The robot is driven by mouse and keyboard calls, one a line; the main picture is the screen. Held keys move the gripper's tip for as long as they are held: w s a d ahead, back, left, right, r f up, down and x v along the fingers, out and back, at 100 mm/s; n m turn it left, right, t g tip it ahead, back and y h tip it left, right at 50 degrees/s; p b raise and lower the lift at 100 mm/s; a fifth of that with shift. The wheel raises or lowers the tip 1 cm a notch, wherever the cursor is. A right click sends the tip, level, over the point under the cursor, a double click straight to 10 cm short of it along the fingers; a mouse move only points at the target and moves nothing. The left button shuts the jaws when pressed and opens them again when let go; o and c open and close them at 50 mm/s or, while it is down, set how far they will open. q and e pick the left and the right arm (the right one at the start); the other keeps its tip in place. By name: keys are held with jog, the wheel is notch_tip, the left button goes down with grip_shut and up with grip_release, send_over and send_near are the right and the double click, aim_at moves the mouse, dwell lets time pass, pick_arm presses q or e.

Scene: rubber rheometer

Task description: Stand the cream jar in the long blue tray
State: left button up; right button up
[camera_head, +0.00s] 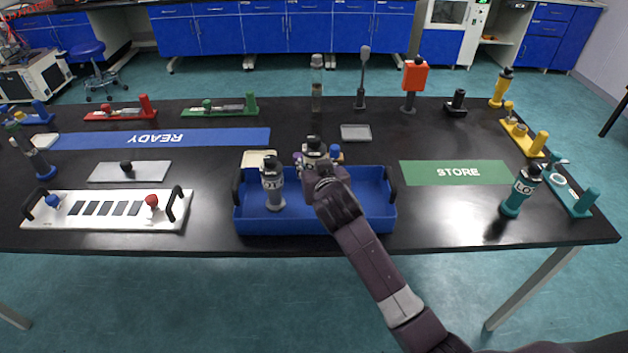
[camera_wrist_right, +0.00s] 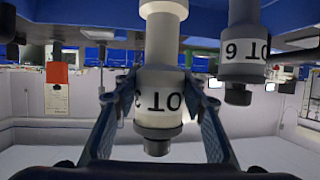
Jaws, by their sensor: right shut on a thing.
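My right gripper (camera_head: 322,170) is shut around the jar's upper body. In the right wrist view, which is upside down, the two fingers (camera_wrist_right: 158,95) clasp the cream jar (camera_wrist_right: 162,45) from both sides. The jar's base is hidden by my gripper in the head view, so I cannot tell if it touches the tray floor. My left gripper is not in view.
A grey jar (camera_head: 272,188) stands in the tray's left part. The tray has black end handles (camera_head: 237,188). A cream pad (camera_head: 258,159) lies behind it. A white panel (camera_head: 105,222) is left, a green STORE mat (camera_head: 455,173) and teal jar (camera_head: 520,190) right.

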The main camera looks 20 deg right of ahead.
jog(key=shift+f, duration=2.85)
jog(key=shift+f, duration=0.1)
jog(key=o, duration=1.3)
jog(key=shift+c, duration=0.2)
jog(key=shift+r, duration=0.25)
jog(key=shift+s, duration=0.35)
jog(key=v, duration=1.1)
jog(key=shift+s+b, duration=0.15)
jog(key=shift+b, duration=0.25)
